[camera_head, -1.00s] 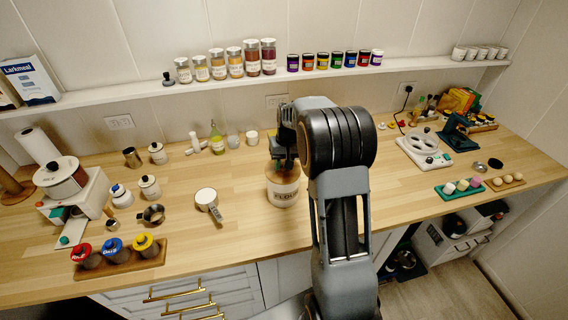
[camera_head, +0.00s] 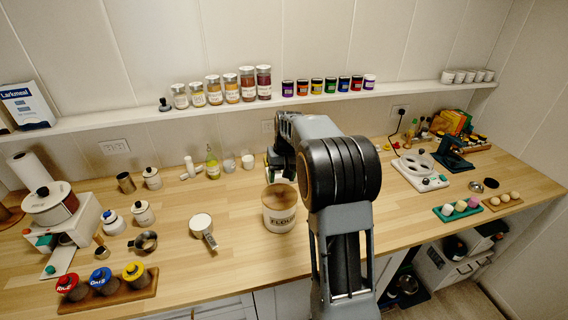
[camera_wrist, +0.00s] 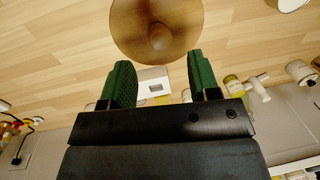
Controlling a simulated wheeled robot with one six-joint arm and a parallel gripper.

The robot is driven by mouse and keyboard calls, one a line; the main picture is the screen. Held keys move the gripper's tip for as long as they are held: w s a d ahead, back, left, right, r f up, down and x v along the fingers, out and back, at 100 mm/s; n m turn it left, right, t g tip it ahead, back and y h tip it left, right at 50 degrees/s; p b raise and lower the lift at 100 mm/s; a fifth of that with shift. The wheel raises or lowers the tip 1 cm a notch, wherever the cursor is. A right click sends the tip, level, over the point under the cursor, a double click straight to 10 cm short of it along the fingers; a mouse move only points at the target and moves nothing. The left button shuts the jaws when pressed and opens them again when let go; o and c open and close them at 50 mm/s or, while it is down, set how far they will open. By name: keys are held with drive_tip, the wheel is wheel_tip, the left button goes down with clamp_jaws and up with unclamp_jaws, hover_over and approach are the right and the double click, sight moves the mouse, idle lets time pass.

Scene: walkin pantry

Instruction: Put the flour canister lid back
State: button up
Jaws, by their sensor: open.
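The flour canister (camera_head: 279,219) is a pale jar with a dark "FLOUR" label, standing upright on the wooden counter left of my arm. A round brown wooden lid (camera_head: 279,196) sits on its top and looks level. In the wrist view the lid (camera_wrist: 155,38) shows from above with its round knob, and it hides the canister body. My gripper (camera_wrist: 160,64) has its two green fingers spread with nothing between them. The lid and knob lie just past the fingertips, apart from them. In the head view my gripper (camera_head: 275,166) is partly hidden behind my arm, above and behind the lid.
A white-headed scoop or scale (camera_head: 202,226) lies left of the canister. A green-tinted bottle (camera_head: 212,163) and small jars stand behind it. A rack (camera_head: 112,288) of three coloured-lid jars is at front left. A white device (camera_head: 419,170) stands to the right.

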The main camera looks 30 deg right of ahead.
wheel_tip(320, 180, up, 6)
drive_tip(key=s+a+r+n+t+h, duration=0.15)
drive_tip(key=s+a+r, duration=0.25)
drive_tip(key=s+a, duration=0.5)
drive_tip(key=s+a+f+t, duration=0.1)
drive_tip(key=s+f, duration=0.1)
drive_tip(key=s, duration=0.4)
drive_tip(key=s+a+f+t, duration=0.1)
drive_tip(key=s+f+t, duration=0.1)
drive_tip(key=s, duration=0.5)
drive_tip(key=shift+s+f+n, duration=0.15)
drive_tip(key=shift+f+n, duration=0.3)
drive_tip(key=shift+f, duration=0.15)
drive_tip(key=shift+a, duration=0.1)
